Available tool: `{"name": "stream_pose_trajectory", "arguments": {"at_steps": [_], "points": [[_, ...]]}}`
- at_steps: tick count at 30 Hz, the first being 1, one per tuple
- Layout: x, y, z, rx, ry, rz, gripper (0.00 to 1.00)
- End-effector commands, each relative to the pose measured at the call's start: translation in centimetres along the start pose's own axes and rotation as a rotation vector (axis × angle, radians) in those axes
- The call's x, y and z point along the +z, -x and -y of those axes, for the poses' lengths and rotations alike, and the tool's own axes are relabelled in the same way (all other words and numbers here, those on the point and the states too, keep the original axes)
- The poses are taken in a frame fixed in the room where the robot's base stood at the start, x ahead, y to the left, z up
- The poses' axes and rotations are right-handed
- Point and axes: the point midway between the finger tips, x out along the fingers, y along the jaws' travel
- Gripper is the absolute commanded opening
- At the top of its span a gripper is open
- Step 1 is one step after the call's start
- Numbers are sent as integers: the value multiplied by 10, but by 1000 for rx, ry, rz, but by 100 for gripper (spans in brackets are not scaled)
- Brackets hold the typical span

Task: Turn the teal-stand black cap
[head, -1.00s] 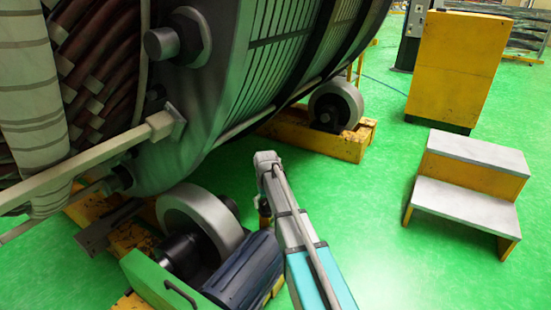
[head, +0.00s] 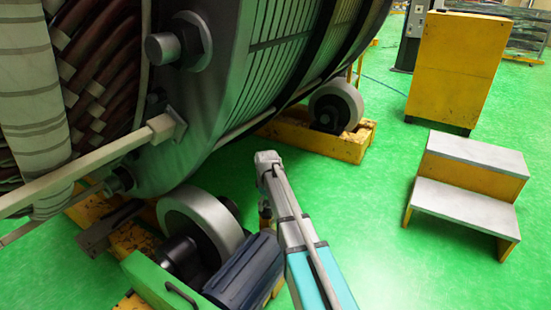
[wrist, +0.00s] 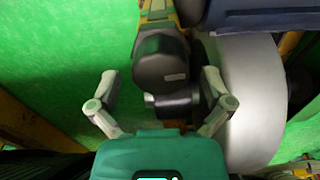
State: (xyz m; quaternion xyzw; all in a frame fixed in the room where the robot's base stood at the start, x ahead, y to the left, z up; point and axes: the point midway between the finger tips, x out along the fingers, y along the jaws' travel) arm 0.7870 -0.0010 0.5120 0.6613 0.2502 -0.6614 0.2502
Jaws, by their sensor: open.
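In the wrist view, a black rounded cap-like part (wrist: 163,62) with a small pale label sits at the upper middle, with a shorter dark cylinder (wrist: 172,104) below it. My gripper (wrist: 159,79) is open, with one grey finger on each side of the black part. A gap shows at the left finger; I cannot tell whether the right finger touches. The teal block at the bottom of this view looks like my gripper's housing, and I cannot make out a separate teal stand. In the head view my gripper is hidden beyond my arm.
A pale roller (wrist: 252,100) stands close to the right finger; a roller (head: 200,222) and blue motor (head: 245,272) are left of my arm in the head view. The large stator (head: 235,85) overhangs. Yellow steps (head: 468,170) stand right, with clear green floor between.

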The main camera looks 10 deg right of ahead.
Motion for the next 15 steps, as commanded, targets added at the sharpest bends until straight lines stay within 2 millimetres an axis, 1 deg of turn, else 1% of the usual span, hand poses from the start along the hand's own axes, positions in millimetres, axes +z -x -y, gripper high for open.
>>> {"name": "stream_pose_trajectory", "arguments": {"at_steps": [1,15], "points": [[0,10,0,0,-1,0,100],[0,49,0,0,-3,0,100]]}}
